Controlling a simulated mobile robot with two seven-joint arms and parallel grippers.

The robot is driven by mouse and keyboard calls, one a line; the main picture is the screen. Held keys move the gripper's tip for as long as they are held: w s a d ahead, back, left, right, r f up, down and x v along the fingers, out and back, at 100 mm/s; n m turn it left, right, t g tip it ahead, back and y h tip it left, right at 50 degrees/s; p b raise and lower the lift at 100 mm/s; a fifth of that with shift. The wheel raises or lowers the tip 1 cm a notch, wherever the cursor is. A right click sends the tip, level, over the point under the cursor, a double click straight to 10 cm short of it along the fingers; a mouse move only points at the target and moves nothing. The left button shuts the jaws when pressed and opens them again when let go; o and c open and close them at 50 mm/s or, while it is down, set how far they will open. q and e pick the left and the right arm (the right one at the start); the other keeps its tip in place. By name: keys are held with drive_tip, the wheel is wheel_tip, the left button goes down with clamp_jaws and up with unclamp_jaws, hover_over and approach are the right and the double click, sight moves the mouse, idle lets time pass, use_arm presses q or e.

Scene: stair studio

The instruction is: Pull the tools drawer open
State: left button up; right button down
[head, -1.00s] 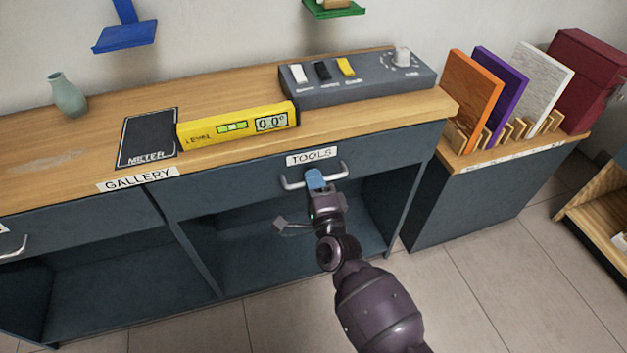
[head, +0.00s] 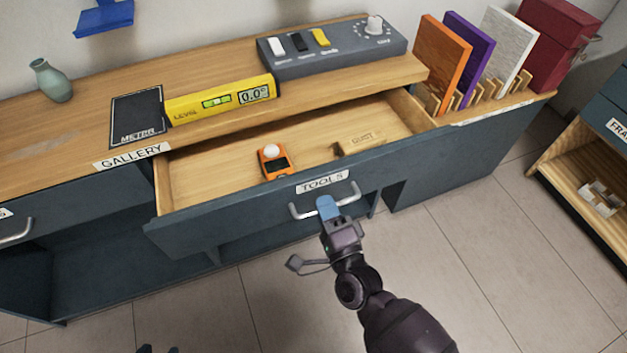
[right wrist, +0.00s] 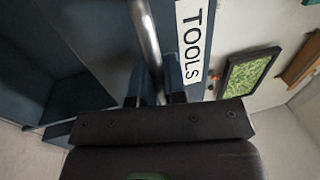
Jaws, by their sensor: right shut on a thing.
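The tools drawer (head: 230,219) is pulled well out from the cabinet, and its wooden inside shows. Its dark front carries the TOOLS label (head: 322,182) and a metal bar handle (head: 352,198). My right gripper (head: 327,207) is shut on this handle, near its middle. In the right wrist view, the bar (right wrist: 146,38) runs between the blue fingers (right wrist: 155,88), beside the TOOLS label. An orange meter (head: 274,166) with a white dome lies in the drawer. A dark and blue bit at the bottom edge of the head view may be my left gripper (head: 157,349); its fingers cannot be made out.
On the worktop stand a yellow level (head: 220,99), a black METER mat (head: 137,115), a grey switch box (head: 335,47) and a vase (head: 52,80). Coloured panels (head: 443,60) stand in a rack at the right. The tiled floor (head: 470,250) before the drawer is clear.

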drive_tip(key=shift+r+v, duration=0.2)
drive_tip(key=shift+v, duration=0.75)
drive_tip(key=shift+r+v, duration=0.15)
drive_tip(key=shift+v, duration=0.8)
drive_tip(key=shift+r+v, duration=0.2)
drive_tip(key=shift+v, duration=0.75)
drive_tip(key=c, duration=1.2)
unclamp_jaws()
drive_tip(key=shift+s, duration=0.1)
drive_tip(key=v, duration=1)
drive_tip(key=shift+s+d+p, duration=0.15)
drive_tip(key=shift+s+p, duration=0.2)
drive_tip(key=shift+p, duration=0.05)
